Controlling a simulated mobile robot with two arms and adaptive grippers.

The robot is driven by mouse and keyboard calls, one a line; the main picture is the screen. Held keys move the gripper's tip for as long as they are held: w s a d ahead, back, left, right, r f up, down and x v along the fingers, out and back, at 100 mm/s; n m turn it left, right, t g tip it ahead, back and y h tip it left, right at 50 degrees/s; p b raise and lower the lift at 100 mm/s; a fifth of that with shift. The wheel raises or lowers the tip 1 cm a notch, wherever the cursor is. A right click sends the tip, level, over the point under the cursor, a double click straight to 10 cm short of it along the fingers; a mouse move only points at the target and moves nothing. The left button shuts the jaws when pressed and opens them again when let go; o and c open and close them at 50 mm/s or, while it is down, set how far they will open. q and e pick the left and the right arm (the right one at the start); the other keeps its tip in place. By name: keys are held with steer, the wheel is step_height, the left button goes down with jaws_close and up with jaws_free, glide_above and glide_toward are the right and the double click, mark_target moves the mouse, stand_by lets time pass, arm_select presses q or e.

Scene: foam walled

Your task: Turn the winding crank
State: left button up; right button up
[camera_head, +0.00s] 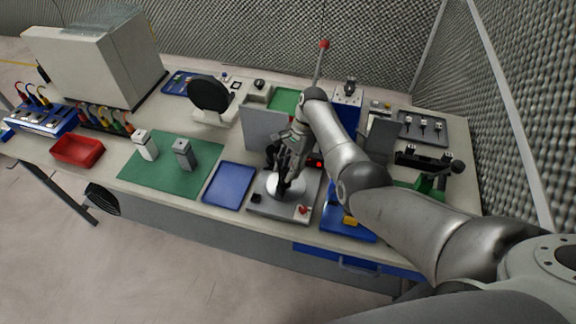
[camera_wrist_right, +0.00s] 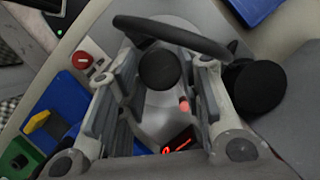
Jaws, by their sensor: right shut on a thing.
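The winding device is a grey base plate (camera_head: 262,208) with a pale round disc (camera_head: 290,188) at the front of the bench. My right gripper (camera_head: 284,178) reaches down over the disc and hides much of the crank. In the right wrist view, the crank shows as a curved black bar (camera_wrist_right: 185,35) with a round black knob (camera_wrist_right: 159,70). My right gripper (camera_wrist_right: 162,74) is shut on the crank's knob, with one finger on each side of it. My left gripper is not in view.
A red knob (camera_head: 303,210) sits at the plate's front right. An upright grey panel (camera_head: 263,128) stands behind. A blue tray (camera_head: 350,231) is to the right.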

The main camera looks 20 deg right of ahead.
steer(key=shift+m+t, duration=0.5)
steer(key=shift+m, duration=0.8)
steer(key=shift+m+t, duration=0.3)
steer(key=shift+m, duration=0.3)
steer(key=o, duration=1)
steer(key=shift+s, duration=0.1)
steer(key=shift+o, duration=0.2)
steer(key=v, duration=1.2)
steer(key=shift+d, duration=0.1)
